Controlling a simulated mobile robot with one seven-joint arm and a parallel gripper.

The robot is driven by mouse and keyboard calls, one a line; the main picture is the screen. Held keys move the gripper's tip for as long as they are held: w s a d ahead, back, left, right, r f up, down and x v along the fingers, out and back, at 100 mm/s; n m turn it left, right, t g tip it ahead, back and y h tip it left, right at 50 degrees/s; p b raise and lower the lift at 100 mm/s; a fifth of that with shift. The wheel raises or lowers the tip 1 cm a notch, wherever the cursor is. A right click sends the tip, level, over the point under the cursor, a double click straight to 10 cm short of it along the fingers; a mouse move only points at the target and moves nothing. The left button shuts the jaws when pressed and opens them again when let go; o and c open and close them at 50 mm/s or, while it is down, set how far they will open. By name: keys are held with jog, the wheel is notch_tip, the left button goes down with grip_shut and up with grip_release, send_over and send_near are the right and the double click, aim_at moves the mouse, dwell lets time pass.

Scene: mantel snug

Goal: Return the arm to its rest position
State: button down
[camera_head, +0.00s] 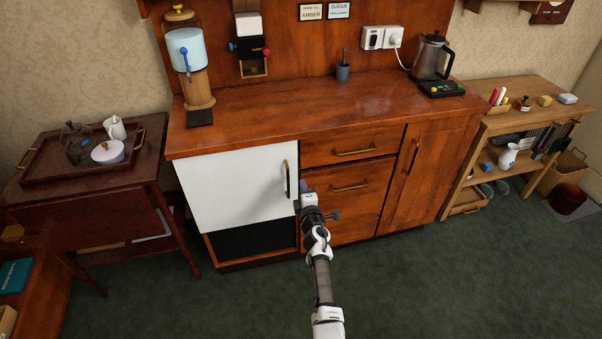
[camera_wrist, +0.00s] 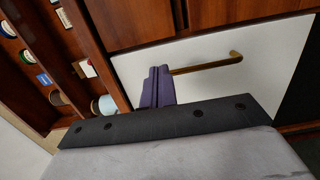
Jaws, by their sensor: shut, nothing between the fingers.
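My arm reaches forward from the bottom of the head view. My gripper (camera_head: 304,191) is at the front of the wooden cabinet (camera_head: 352,222), just right of the brass handle (camera_head: 287,178) on the white door (camera_head: 233,188). In the wrist view its purple fingers (camera_wrist: 158,88) are together and hold nothing. They overlap one end of the brass handle (camera_wrist: 208,66) in that view; I cannot tell whether they touch it. The white door also shows behind the handle there (camera_wrist: 200,52).
A dark side table (camera_head: 95,215) with a tray stands at the left. The countertop (camera_head: 290,110) carries a dispenser (camera_head: 187,55) and a kettle (camera_head: 431,57). A shelf unit (camera_head: 500,125) stands at the right. The green carpet (camera_head: 420,285) is clear in front of the cabinet.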

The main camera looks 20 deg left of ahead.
jog(key=shift+p+v, duration=0.8)
jog(key=shift+v, duration=1.45)
jog(key=shift+d, duration=0.15)
